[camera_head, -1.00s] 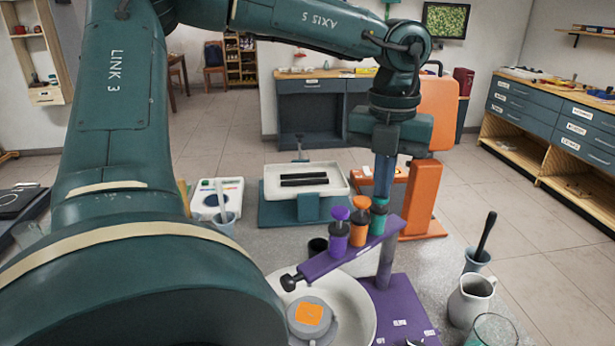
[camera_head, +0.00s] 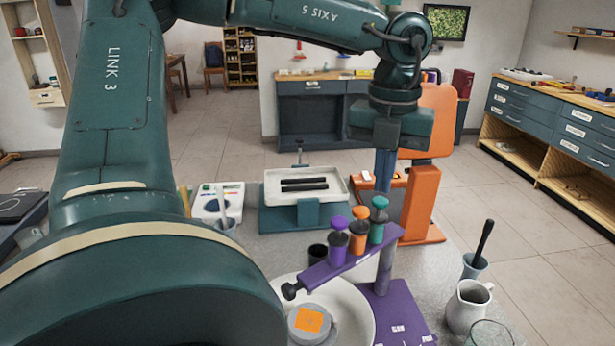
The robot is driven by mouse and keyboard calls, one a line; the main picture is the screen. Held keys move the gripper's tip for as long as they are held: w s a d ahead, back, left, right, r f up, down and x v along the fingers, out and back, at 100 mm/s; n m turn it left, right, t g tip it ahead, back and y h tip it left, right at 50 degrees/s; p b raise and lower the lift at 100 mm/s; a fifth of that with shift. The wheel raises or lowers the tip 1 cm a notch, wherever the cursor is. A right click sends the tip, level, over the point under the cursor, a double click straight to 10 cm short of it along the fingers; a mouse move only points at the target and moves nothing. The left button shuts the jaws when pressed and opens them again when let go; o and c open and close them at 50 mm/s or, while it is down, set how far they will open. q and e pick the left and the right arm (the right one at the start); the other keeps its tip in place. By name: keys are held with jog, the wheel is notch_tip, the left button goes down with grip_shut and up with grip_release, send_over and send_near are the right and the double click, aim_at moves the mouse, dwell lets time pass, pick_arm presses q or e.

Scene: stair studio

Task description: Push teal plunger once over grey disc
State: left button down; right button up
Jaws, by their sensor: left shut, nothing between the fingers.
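The teal plunger (camera_head: 379,203) stands upright on the purple swing arm (camera_head: 320,275), beside an orange plunger (camera_head: 360,213) and a purple plunger (camera_head: 338,223). Its cap is raised, with the stem showing, much like the other two. My left gripper (camera_head: 384,190) points down with shut, empty fingers directly above the teal cap; I cannot tell whether they touch it. The grey disc (camera_head: 299,334) with an orange square on top lies in a white bowl (camera_head: 358,315), below and near the arm's black-knobbed end. My right gripper is not in view.
A purple base (camera_head: 402,312) with a post carries the swing arm. An orange stand (camera_head: 424,190) is close behind my gripper. A pitcher (camera_head: 466,310), a cup with a dark handle (camera_head: 474,266) and a glass stand at right. A white tray (camera_head: 335,184) is behind.

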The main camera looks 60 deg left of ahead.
pick_arm(q)
notch_tip(320, 180, up, 6)
jog(key=p, duration=0.3)
jog(key=shift+p, duration=0.35)
jog(key=shift+f, duration=0.1)
